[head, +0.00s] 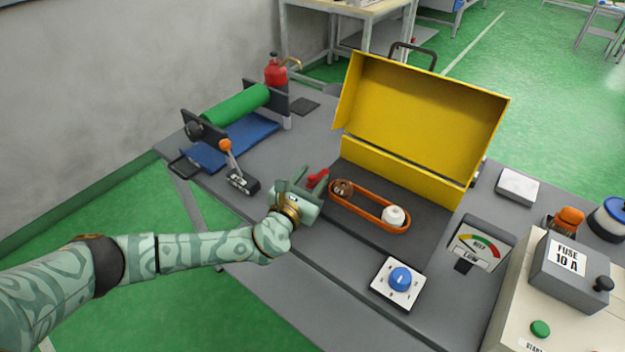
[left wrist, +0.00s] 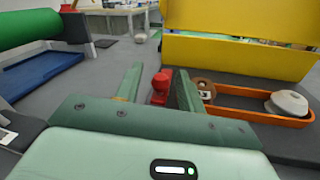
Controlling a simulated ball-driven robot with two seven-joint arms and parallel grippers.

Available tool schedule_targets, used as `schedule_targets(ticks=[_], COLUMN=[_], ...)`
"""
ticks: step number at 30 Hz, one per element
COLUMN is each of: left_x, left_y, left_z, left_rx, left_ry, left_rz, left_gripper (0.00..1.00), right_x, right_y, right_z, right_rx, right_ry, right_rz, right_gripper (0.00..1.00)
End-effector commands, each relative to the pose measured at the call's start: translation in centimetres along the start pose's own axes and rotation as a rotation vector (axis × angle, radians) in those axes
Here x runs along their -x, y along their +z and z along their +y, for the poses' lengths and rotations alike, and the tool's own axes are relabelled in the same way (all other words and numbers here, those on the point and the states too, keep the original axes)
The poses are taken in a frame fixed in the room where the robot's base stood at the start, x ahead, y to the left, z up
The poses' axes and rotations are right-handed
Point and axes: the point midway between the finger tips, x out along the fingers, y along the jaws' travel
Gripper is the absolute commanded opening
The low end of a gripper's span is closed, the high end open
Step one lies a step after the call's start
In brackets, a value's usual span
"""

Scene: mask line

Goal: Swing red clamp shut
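The red clamp (head: 318,179) stands on the grey table just left of the orange belt loop. In the left wrist view the red clamp (left wrist: 160,86) shows between the two fingers, nearer the right one. My left gripper (head: 304,181) is at the clamp, and in the left wrist view its fingers (left wrist: 157,88) are spread apart. A gap shows between the clamp and the left finger; I cannot tell whether the right finger touches it. The clamp's lower part is hidden behind the gripper. My right gripper is in neither view.
The orange belt (head: 368,208) runs around two pulleys right of the gripper, before the raised yellow cover (head: 425,115). A lever with an orange knob (head: 225,145) and a green roller (head: 236,105) stand to the left. A blue dial (head: 400,279) lies in front.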

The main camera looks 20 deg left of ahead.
Motion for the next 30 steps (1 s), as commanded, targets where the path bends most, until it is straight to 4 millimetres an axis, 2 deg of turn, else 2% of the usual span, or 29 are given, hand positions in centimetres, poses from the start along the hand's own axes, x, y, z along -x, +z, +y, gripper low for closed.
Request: schedule_targets(ticks=[9,10,14,23,30], left_x=[-0.4,-0.4,-0.4,-0.4,-0.3], left_y=[0.1,0.1,0.1,0.2,0.4], left_z=[0.0,0.0,0.0,-0.1,-0.8], left_rx=[0.001,0.001,0.001,0.002,0.005], left_ry=[-0.001,-0.001,0.0,0.017,0.116], left_rz=[0.0,0.0,0.0,0.002,0.025], left_gripper=[0.39,0.36,0.0,0.0,0.0], right_x=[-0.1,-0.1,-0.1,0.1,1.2], right_y=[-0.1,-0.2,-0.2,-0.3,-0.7], right_z=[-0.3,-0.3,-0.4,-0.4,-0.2], right_rx=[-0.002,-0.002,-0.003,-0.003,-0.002], right_ry=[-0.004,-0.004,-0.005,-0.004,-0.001], right_rz=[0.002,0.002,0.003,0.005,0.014], right_gripper=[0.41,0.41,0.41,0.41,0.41])
